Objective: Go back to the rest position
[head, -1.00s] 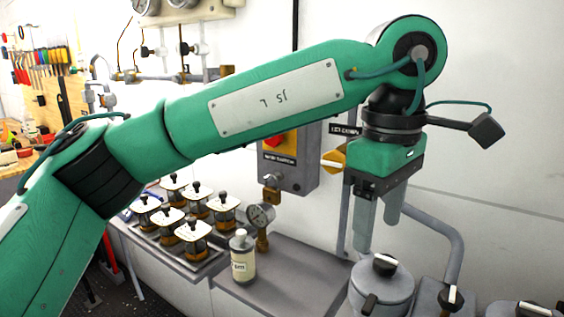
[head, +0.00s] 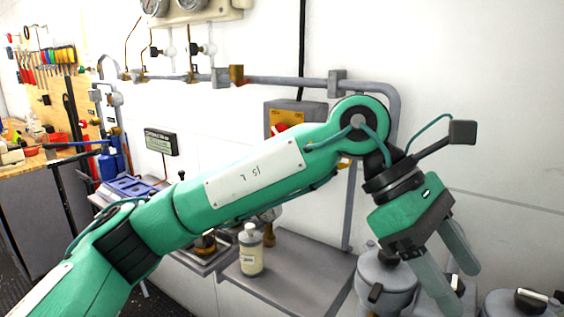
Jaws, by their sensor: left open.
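My left gripper (head: 456,285) shows at the right of the head view, at the end of my green left arm. Its two grey fingers point down and to the right, spread apart, with nothing between them. The fingers hang in front of the grey round-lidded vessels at the lower right. My right gripper is not in view.
A pale bottle (head: 251,250) stands on the grey bench (head: 300,272) below my left forearm. A grey lidded vessel (head: 386,283) stands right of it. A yellow switch box (head: 285,116) and pipes (head: 290,82) are on the wall behind. A tool board (head: 50,100) is far left.

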